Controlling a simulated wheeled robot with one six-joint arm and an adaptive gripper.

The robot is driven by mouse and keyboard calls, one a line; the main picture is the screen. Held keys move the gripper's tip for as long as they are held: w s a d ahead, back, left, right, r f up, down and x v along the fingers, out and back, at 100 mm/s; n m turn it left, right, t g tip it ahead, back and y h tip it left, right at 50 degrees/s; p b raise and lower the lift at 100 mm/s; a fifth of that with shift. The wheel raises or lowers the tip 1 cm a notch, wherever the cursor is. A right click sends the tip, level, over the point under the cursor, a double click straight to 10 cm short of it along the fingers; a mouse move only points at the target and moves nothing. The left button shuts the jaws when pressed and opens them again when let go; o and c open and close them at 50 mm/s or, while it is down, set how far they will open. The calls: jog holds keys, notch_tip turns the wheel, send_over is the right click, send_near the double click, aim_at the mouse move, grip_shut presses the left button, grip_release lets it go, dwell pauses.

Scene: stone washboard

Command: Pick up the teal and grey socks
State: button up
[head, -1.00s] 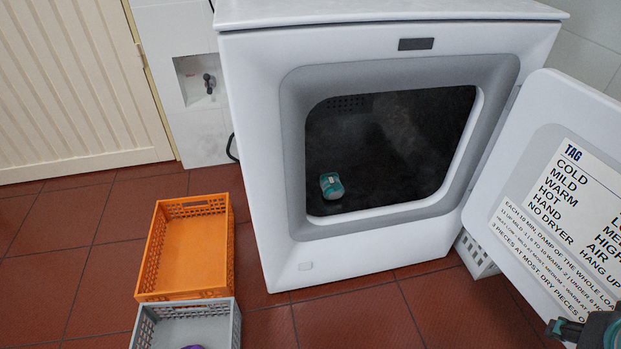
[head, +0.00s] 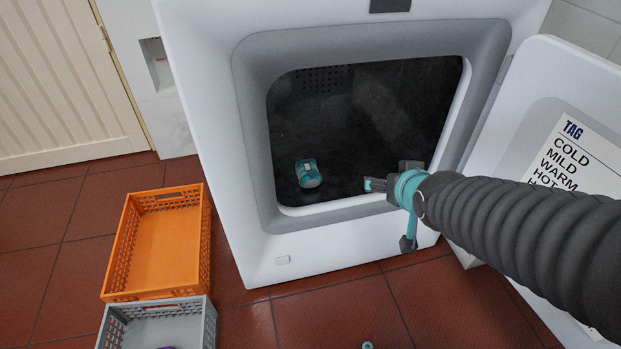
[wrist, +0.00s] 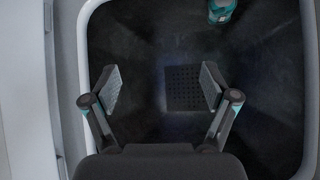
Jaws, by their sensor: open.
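The teal and grey socks (head: 308,173) lie as one small rolled bundle on the dark drum floor, near the front left of the dryer opening in the head view. The bundle also shows at the top edge of the wrist view (wrist: 222,10), partly cut off. My gripper (head: 372,184) is at the lower right of the opening, to the right of the socks and apart from them. In the wrist view my gripper (wrist: 160,88) has its two fingers spread wide with nothing between them.
The white dryer (head: 215,130) stands with its door (head: 530,110) open at the right, behind my arm. An orange crate (head: 160,245) and a grey crate (head: 195,325) stand on the red tiled floor at the left. A small teal thing (head: 367,345) shows at the bottom edge.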

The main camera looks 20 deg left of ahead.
aim_at(310, 171)
jog(key=w+a+f+n+t+y+b, duration=0.1)
jog(key=a+f+y+b, duration=0.1)
jog(key=a+f, duration=0.4)
jog(key=w+a+f+n+t+y+b, duration=0.1)
jog(key=a+f+n+y+b, duration=0.1)
jog(key=a+f, duration=0.5)
jog(key=x, duration=0.4)
jog(key=r+x, duration=0.1)
jog(key=x, duration=0.4)
jog(key=a+r+x, duration=0.1)
jog(key=x, duration=0.4)
jog(key=shift+w+r+b, duration=0.25)
jog(key=shift+b, duration=0.05)
jog(key=c, duration=1.2)
jog(key=shift+r, duration=0.1)
jog(key=shift+c, duration=0.2)
